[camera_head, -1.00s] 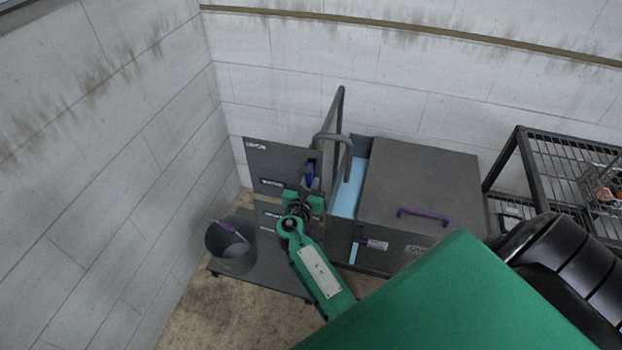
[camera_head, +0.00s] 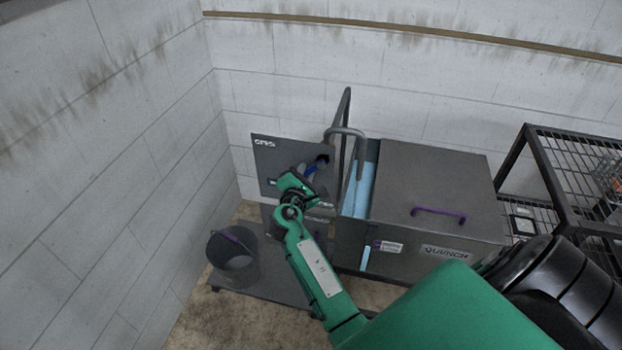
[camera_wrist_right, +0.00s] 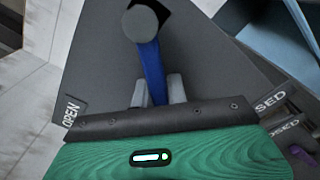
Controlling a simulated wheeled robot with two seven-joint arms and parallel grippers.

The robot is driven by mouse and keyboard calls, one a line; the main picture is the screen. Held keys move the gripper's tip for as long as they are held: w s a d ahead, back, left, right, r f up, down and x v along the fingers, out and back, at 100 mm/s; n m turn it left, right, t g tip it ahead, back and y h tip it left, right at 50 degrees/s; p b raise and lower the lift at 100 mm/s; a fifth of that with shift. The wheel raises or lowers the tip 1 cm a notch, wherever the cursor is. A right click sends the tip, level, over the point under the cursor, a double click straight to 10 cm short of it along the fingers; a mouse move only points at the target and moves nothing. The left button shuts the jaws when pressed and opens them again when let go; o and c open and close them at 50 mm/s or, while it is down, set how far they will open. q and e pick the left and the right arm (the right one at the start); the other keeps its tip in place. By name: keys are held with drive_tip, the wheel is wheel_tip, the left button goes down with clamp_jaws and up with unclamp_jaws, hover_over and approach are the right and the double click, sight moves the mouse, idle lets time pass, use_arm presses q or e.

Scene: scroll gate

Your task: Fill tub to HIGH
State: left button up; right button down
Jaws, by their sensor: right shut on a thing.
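The tub is a dark grey box (camera_head: 440,188) marked QUENCH, with a purple-handled lid. Light blue water shows in a narrow opening at its left, and a light blue strip (camera_head: 365,258) shows on its front. A small label by the strip is unreadable. A grey panel (camera_head: 268,158) stands left of the tub. My right gripper (camera_wrist_right: 158,92) is shut on its blue lever (camera_wrist_right: 151,62). In the right wrist view the lever lies between the OPEN label on the left and a partly hidden CLOSED label on the right. My left gripper is out of view.
A bent grey pipe (camera_head: 347,131) rises between panel and tub, its end over the opening. A dark bucket (camera_head: 232,262) stands on a low base at the left. A black wire rack (camera_head: 570,160) stands at the right. Walls close off the back and left.

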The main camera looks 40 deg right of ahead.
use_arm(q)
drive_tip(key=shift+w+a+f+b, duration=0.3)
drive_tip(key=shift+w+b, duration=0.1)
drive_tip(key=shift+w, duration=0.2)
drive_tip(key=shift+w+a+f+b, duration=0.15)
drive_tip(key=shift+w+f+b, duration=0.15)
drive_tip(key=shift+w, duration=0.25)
use_arm(e)
drive_tip(key=m, duration=0.1)
drive_tip(key=r+m, duration=0.1)
drive_tip(key=shift+w+a+m, duration=0.3)
drive_tip(key=shift+w, duration=0.05)
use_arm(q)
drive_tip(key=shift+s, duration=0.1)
use_arm(e)
drive_tip(key=c, duration=1.4)
unclamp_jaws()
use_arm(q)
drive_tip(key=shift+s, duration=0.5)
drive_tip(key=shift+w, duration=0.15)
